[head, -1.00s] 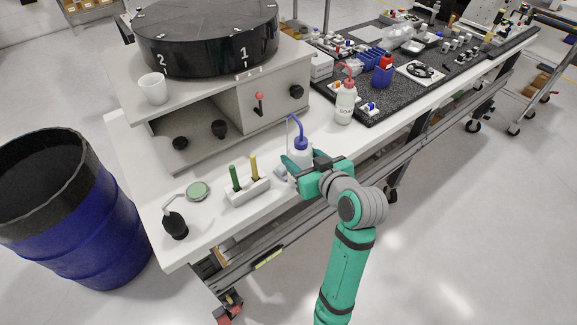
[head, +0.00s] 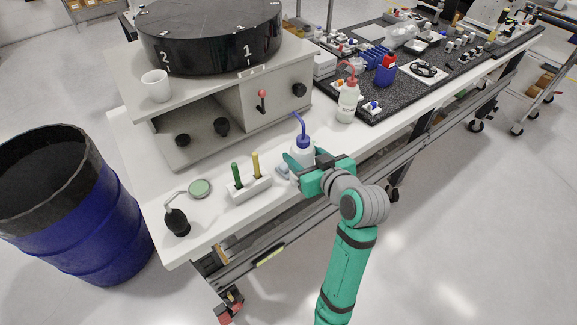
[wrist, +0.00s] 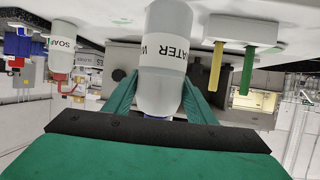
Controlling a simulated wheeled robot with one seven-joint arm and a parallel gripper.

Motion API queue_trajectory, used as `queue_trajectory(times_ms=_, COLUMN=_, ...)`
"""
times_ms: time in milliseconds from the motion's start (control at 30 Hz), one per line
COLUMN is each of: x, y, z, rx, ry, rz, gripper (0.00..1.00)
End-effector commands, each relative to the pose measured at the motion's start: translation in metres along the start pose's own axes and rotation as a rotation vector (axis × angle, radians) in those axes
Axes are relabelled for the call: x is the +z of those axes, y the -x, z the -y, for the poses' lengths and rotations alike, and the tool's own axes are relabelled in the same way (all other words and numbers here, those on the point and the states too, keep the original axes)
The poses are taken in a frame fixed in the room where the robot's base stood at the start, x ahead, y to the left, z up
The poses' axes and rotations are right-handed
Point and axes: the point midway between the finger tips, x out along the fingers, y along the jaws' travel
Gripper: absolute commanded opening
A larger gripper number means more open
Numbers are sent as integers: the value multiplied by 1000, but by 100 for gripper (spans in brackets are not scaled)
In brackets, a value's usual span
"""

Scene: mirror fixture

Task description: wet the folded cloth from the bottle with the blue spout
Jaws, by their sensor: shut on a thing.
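The white water bottle with the blue spout (head: 303,152) stands upright near the front edge of the white bench. It also shows upside down in the wrist view (wrist: 165,55), with its WATER label. My gripper (head: 299,160) is shut around the bottle's body, one finger on each side; its fingers also show in the wrist view (wrist: 160,97). I cannot tell whether the bottle's base touches the bench. A small grey-blue patch (head: 282,170), perhaps the folded cloth, lies on the bench just left of the bottle, partly hidden by it.
A white block with green and yellow sticks (head: 249,190) stands left of the bottle. A black-bulbed tool (head: 177,222) and a round green-topped disc (head: 200,188) lie farther left. The grey fixture (head: 215,108) is behind. A red-spouted soap bottle (head: 347,103) stands right.

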Motion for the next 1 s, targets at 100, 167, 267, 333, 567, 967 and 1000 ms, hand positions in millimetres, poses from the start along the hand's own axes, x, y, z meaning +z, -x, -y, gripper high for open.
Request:
queue_trajectory(times_ms=100, x=-1, y=0, z=0, rx=1, ry=1, rz=-2, gripper=43)
queue_trajectory(times_ms=167, x=-1, y=0, z=0, rx=1, ry=0, rz=-2, gripper=43)
queue_trajectory(times_ms=267, x=-1, y=0, z=0, rx=0, ry=1, rz=-2, gripper=43)
queue_trajectory(times_ms=333, x=-2, y=0, z=0, rx=0, ry=1, rz=-2, gripper=43)
queue_trajectory(times_ms=567, x=-12, y=6, z=-3, rx=5, ry=1, rz=-3, gripper=43)
queue_trajectory(times_ms=967, x=-29, y=11, z=2, rx=-3, ry=2, rz=-2, gripper=43)
queue_trajectory(times_ms=1000, x=-29, y=11, z=2, rx=-3, ry=2, rz=-2, gripper=43)
